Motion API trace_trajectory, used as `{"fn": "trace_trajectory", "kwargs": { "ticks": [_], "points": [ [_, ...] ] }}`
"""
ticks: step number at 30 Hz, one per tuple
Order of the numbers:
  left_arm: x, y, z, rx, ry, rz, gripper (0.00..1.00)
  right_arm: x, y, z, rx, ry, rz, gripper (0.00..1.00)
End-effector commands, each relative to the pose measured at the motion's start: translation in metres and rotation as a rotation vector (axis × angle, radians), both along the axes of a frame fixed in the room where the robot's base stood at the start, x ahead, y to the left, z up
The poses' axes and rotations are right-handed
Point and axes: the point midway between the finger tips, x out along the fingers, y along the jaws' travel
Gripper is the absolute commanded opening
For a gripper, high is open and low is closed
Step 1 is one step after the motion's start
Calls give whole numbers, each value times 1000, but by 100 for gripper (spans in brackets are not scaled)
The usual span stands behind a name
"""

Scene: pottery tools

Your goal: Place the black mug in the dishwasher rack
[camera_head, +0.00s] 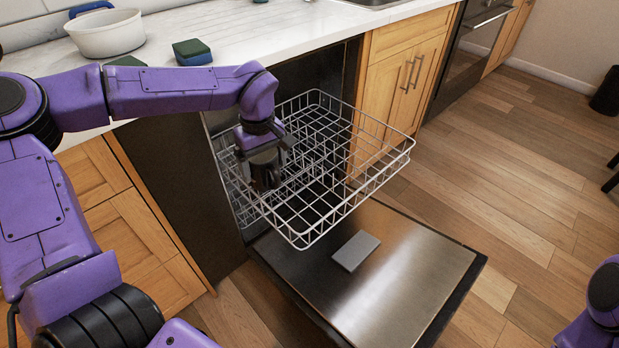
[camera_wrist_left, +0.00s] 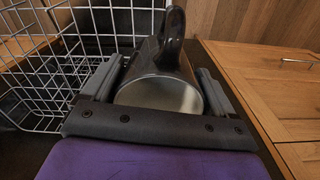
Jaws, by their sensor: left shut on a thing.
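My left gripper (camera_head: 266,172) is at the left part of the dishwasher rack (camera_head: 350,205), which is pulled out above the open door. The gripper is shut on the black mug (camera_wrist_left: 160,93). In the left wrist view the mug lies between the two fingers, with its handle pointing up in the picture and a pale round end facing the camera. In the head view the gripper mostly hides the mug, and I cannot tell whether it touches the wires. The rack also shows at the left of the wrist view (camera_wrist_left: 60,85). My right gripper is out of view.
The open dishwasher door (camera_head: 410,275) lies below the rack. Wooden cabinets (camera_head: 400,75) stand on both sides. A white pot (camera_head: 106,34) and a green and blue sponge (camera_head: 192,52) sit on the counter (camera_head: 270,28). The rack's right part looks empty.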

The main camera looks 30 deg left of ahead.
Motion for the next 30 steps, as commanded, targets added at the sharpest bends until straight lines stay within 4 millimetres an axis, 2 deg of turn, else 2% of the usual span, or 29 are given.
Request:
{"fn": "trace_trajectory", "kwargs": {
  "ticks": [1,6,8,16,18,24,30],
  "points": [
    [-1,5,-15,-5,-5,53,45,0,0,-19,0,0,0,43],
    [4,13,-23,-12,-1,141,45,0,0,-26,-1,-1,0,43],
    [14,12,-28,-10,1,144,45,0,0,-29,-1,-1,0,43],
    [85,4,-60,-10,0,139,45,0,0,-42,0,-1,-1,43],
    [98,3,-75,-11,3,138,45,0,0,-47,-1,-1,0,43],
    [126,0,-106,-13,-2,137,45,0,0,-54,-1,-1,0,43],
    [138,-1,-123,-14,0,136,45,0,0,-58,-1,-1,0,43]
  ]
}}
